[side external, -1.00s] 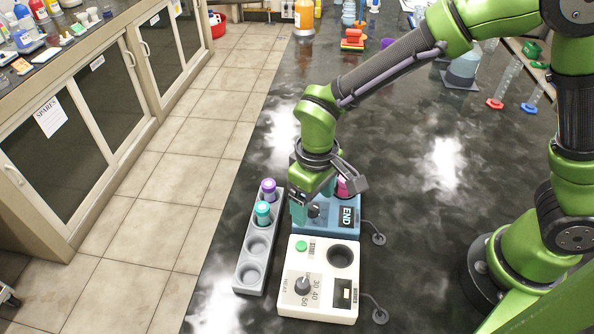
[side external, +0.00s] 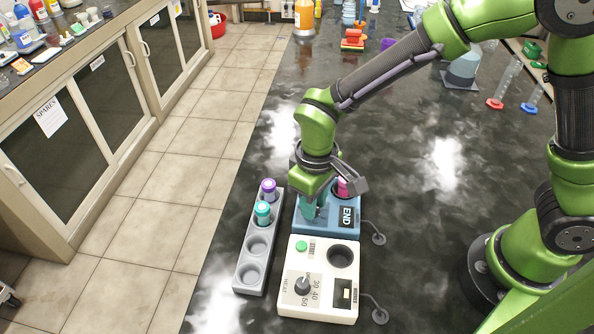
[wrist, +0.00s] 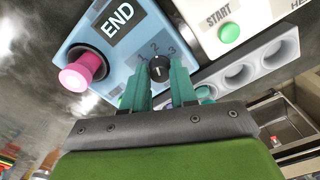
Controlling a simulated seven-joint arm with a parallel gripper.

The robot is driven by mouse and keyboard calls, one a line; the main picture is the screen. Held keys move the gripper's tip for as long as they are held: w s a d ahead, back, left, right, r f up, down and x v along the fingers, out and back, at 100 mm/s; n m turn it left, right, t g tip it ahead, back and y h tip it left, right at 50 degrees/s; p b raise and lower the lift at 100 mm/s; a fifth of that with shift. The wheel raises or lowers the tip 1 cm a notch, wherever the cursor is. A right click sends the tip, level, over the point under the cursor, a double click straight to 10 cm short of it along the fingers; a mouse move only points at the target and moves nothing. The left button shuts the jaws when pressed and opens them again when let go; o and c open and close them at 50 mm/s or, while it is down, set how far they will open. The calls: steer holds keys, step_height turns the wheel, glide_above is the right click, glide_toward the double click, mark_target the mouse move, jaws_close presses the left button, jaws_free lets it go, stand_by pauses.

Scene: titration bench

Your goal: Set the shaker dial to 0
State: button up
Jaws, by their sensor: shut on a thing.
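The shaker is a blue box (side external: 325,222) labelled END, behind the white box in the side view; it also shows in the wrist view (wrist: 100,62). Its small black dial (wrist: 158,68) has a white mark, and the numbers 1, 2 and 3 are readable around it. A 0 is not visible, and I cannot tell exactly which number the mark faces. My gripper (wrist: 160,80) has its teal fingers on both sides of the dial, shut on it. In the side view the gripper (side external: 311,208) hides the dial.
A pink-capped tube (side external: 342,187) stands in the blue box beside my gripper. The white box (side external: 325,257) in front has a green START button (side external: 302,246) and a heat dial (side external: 303,285). A grey rack (side external: 245,270) at left holds purple-capped and teal-capped tubes.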

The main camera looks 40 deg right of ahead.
steer(key=n, duration=1.1)
steer(key=shift+n, duration=0.3)
